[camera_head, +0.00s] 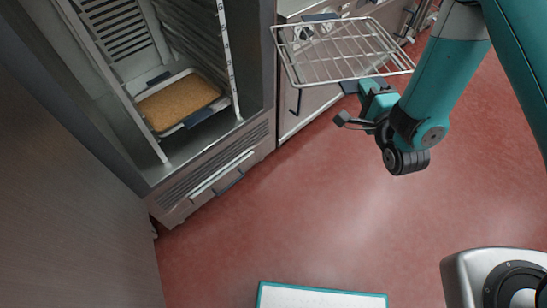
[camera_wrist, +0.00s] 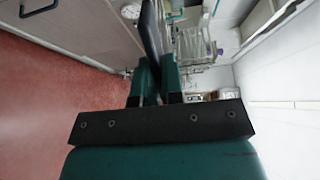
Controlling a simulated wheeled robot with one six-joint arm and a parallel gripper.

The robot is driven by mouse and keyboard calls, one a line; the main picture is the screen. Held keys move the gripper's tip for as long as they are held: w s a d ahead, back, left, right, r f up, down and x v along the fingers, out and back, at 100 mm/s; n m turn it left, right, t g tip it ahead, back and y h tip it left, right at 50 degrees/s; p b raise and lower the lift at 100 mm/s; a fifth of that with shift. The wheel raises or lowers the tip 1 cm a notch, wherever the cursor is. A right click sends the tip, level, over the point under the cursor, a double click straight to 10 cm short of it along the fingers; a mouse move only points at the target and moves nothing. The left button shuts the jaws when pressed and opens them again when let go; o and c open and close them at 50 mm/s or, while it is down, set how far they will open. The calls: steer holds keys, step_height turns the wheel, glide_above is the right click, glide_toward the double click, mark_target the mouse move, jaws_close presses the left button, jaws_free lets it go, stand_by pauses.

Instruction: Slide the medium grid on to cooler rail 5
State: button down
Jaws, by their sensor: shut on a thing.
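The medium grid (camera_head: 342,52) is a silver wire rack, held up in the air at the top of the head view, to the right of the open cooler (camera_head: 200,150). My gripper (camera_head: 362,86) is shut on the grid's near edge, at a dark clip-like part. The grid is apart from the cooler. Rails (camera_head: 190,38) run along the cooler's inner wall; their numbers cannot be read. In the wrist view my gripper's fingers (camera_wrist: 158,78) are close together around a dark, thin piece.
A tray (camera_head: 196,118) with a brown slab (camera_head: 180,102) lies low inside the cooler. Cabinets (camera_head: 305,105) stand behind the grid. The red floor (camera_head: 300,210) is clear in the middle.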

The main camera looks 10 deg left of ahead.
steer(key=s+a+f+n+g+y+b, duration=0.2)
steer(key=s+a+n+g+y+b, duration=0.15)
steer(key=s+a+b, duration=0.5)
steer(key=s+a+f+n+g+y+b, duration=0.25)
steer(key=s+a+y+b, duration=0.25)
steer(key=a, duration=0.6)
steer(key=shift+t, duration=0.3)
steer(key=p+x, duration=0.2)
steer(key=x, duration=0.3)
steer(key=shift+w+a+r, duration=0.15)
steer(key=shift+w+a, duration=0.05)
steer(key=shift+w, duration=0.1)
steer(key=shift+w+a, duration=0.1)
steer(key=shift+a+r, duration=0.1)
